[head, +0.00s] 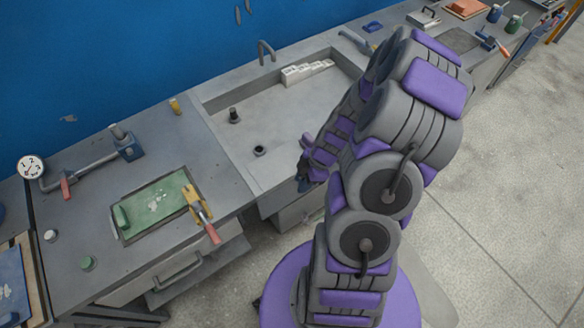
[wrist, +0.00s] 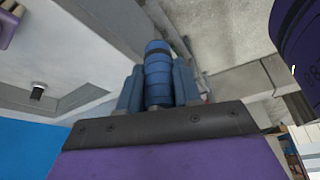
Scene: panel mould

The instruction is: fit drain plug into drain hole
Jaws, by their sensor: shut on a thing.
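My gripper (head: 303,184) is at the front edge of the sink in the head view, small and partly hidden by my arm. In the wrist view my gripper (wrist: 158,85) has its two blue fingers shut on a blue, banded cylinder (wrist: 158,72), which appears to be the drain plug. The dark round drain hole (head: 259,151) lies in the sink floor, to the left of and beyond my gripper. The plug is apart from it. I cannot make out the hole in the wrist view.
A dark upright fitting (head: 234,116) stands in the sink (head: 285,118), behind the hole. A green tray (head: 157,206) and yellow clamp (head: 196,205) lie left. The sink floor around the hole is clear.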

